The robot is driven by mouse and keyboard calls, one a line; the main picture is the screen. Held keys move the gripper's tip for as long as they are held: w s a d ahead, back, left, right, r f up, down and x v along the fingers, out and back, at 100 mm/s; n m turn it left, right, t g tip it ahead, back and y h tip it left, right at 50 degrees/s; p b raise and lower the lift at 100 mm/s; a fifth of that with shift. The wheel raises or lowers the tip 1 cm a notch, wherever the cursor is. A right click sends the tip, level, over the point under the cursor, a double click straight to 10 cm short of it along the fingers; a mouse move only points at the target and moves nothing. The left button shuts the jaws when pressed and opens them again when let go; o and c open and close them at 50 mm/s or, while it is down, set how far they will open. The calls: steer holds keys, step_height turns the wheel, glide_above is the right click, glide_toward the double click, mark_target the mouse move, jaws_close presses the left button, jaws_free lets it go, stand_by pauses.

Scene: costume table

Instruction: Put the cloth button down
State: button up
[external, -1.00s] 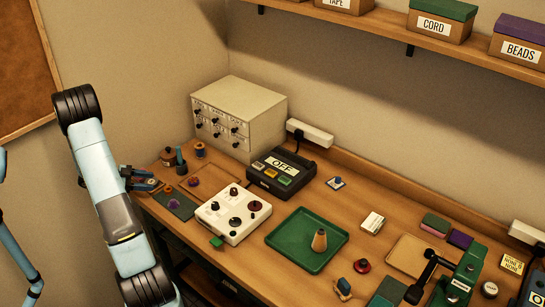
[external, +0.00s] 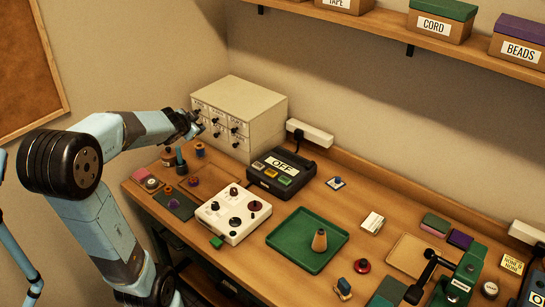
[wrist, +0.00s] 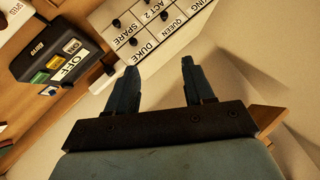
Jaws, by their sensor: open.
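My gripper (external: 190,122) is open, raised in front of the cream drawer cabinet (external: 262,112). In the wrist view its two fingers (wrist: 160,70) stand apart with nothing between them. Beyond the fingertips is the cabinet front (wrist: 150,45), with dark knobs and labels such as DUKE, QUEEN and SPARE. I cannot tell which piece is the cloth button.
A dark device reading OFF (external: 283,173) stands beside the cabinet. A white box with several round knobs (external: 217,211), a green tray (external: 281,240) holding a cone, and small spools (external: 199,150) are on the table. A shelf with boxes (external: 405,33) hangs above.

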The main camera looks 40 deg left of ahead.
steer(key=s+d+n+g+h, duration=0.1)
steer(key=s+d, duration=0.5)
steer(key=d, duration=0.4)
steer(key=shift+s+d+r+n+g, duration=0.15)
steer(key=shift+s+r+n+g, duration=0.2)
steer(key=shift+n+g, duration=0.05)
steer(key=shift+o, duration=0.5)
steer(key=s+d+f+g+h, duration=0.2)
steer(key=s+d+g+h, duration=0.1)
steer(key=s+d, duration=1)
steer(key=shift+d+f+h, duration=0.4)
steer(key=shift+d+h, duration=0.2)
steer(key=shift+h, duration=0.3)
steer(key=shift+a, duration=0.1)
